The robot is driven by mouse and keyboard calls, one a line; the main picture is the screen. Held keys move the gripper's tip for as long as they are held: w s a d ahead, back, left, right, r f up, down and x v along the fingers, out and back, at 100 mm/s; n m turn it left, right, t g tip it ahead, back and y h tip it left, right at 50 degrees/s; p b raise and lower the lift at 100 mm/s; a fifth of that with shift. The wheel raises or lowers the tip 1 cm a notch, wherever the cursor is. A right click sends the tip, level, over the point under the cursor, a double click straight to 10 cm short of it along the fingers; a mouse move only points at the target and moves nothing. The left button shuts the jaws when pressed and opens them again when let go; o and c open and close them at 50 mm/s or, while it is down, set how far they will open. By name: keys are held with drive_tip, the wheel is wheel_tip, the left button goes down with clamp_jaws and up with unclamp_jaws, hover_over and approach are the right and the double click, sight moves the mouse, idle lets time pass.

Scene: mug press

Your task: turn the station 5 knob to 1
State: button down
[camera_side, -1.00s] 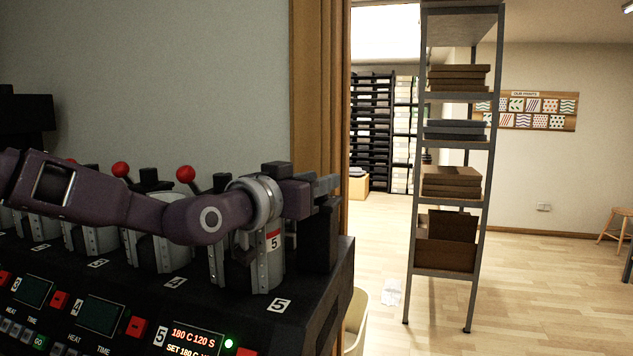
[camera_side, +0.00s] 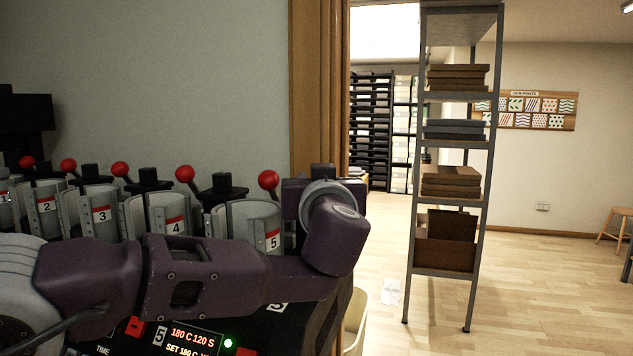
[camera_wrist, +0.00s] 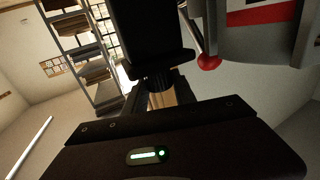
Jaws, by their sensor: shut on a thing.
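The station 5 mug press (camera_side: 255,228) is the rightmost in the row, with a red-striped 5 label. In the wrist view, part of the press (camera_wrist: 270,30) shows at the upper right. My gripper (camera_wrist: 158,86) has its fingers shut on a small dark knob (camera_wrist: 155,78) at the end of a black block (camera_wrist: 150,35). The knob is mostly covered, and its marks and setting cannot be read. In the side view, my wrist hides the gripper and knob at the right of station 5.
The station 5 red-ball lever (camera_side: 268,179) stands up behind the press; its ball also shows close by in the wrist view (camera_wrist: 208,62). Presses 1 to 4 continue left. The station 5 display (camera_side: 188,338) reads 180 C 120 S. A shelf rack (camera_side: 455,150) stands farther right.

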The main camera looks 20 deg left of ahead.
drive_tip(key=shift+r+n+g+y, duration=0.2)
drive_tip(key=shift+n+g+y, duration=0.1)
drive_tip(key=shift+n+y, duration=0.3)
drive_tip(key=c, duration=1)
unclamp_jaws()
drive_tip(key=shift+f, duration=0.1)
drive_tip(key=v, duration=0.7)
